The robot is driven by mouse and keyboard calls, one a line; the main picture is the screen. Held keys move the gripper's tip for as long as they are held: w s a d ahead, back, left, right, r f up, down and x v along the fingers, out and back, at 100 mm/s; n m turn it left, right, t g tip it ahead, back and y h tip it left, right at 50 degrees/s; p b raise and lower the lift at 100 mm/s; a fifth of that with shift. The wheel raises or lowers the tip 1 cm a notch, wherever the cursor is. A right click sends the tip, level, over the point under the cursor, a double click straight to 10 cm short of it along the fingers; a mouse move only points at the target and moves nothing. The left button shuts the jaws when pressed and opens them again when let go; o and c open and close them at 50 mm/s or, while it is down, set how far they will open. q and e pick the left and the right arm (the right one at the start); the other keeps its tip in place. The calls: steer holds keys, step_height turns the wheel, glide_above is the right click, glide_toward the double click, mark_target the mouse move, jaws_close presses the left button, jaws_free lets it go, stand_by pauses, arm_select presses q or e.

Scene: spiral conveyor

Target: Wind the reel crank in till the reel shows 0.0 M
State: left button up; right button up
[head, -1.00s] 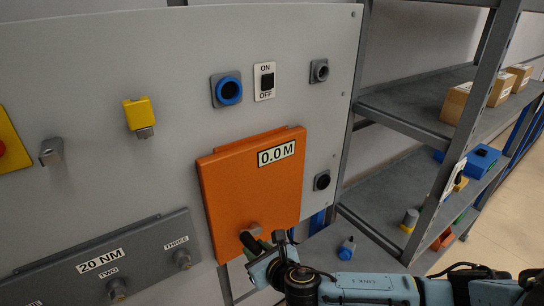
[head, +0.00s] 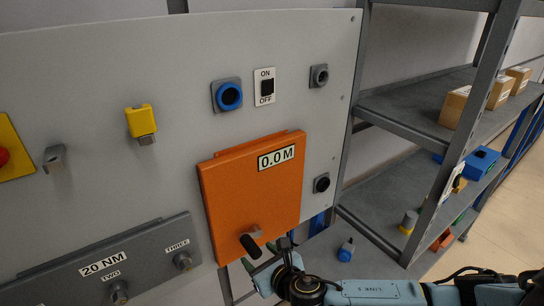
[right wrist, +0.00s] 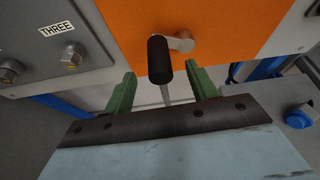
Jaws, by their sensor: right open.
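The orange reel housing (head: 250,195) is on the grey panel, and its label (head: 277,156) reads 0.0 M. The reel crank has a black handle (head: 250,246) on a grey arm, near the housing's lower edge. In the right wrist view the crank handle (right wrist: 159,60) points toward the camera, with its grey arm (right wrist: 181,42) going right. My right gripper (right wrist: 160,82) is open, its green fingers apart below the handle in that view and not closed on it. In the head view my right gripper (head: 262,262) is just below and right of the handle. My left gripper is not in view.
The panel also carries a blue-ringed socket (head: 228,95), an ON/OFF switch (head: 266,87), a yellow part (head: 141,121) and a 20 NM bolt plate (head: 100,262). A metal shelf (head: 420,105) with boxes stands at the right.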

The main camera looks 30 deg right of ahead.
steer(key=p+v, duration=0.3)
steer(key=v, duration=0.2)
stand_by(0.5)
steer(key=s+d+f+m+g+h+b, duration=0.15)
steer(key=s+f+m, duration=0.35)
steer(key=f, duration=0.6)
steer(key=s+d+f+m+g+b, duration=0.2)
steer(key=d+f+m+g+b, duration=0.1)
steer(key=f+m, duration=0.65)
steer(key=s+d+f+m+g+h+b, duration=0.1)
steer(key=s+d+f+m+g+b, duration=0.2)
steer(key=f, duration=1)
steer(key=s+a+f+m+g+b, duration=0.1)
steer(key=s+f+m, duration=0.4)
steer(key=s, duration=0.4)
steer(key=s+a+f+m+g+y+b, duration=0.1)
steer(key=s+a+f+m+g, duration=0.1)
steer(key=s+f+m, duration=0.3)
steer(key=s+a+f+m+g+b, duration=0.1)
steer(key=s+f+m, duration=0.5)
steer(key=s, duration=0.7)
steer(key=shift+s+a+m+g+y, duration=0.2)
steer(key=shift+a+m+g+y, duration=0.15)
steer(key=shift+m+g, duration=0.3)
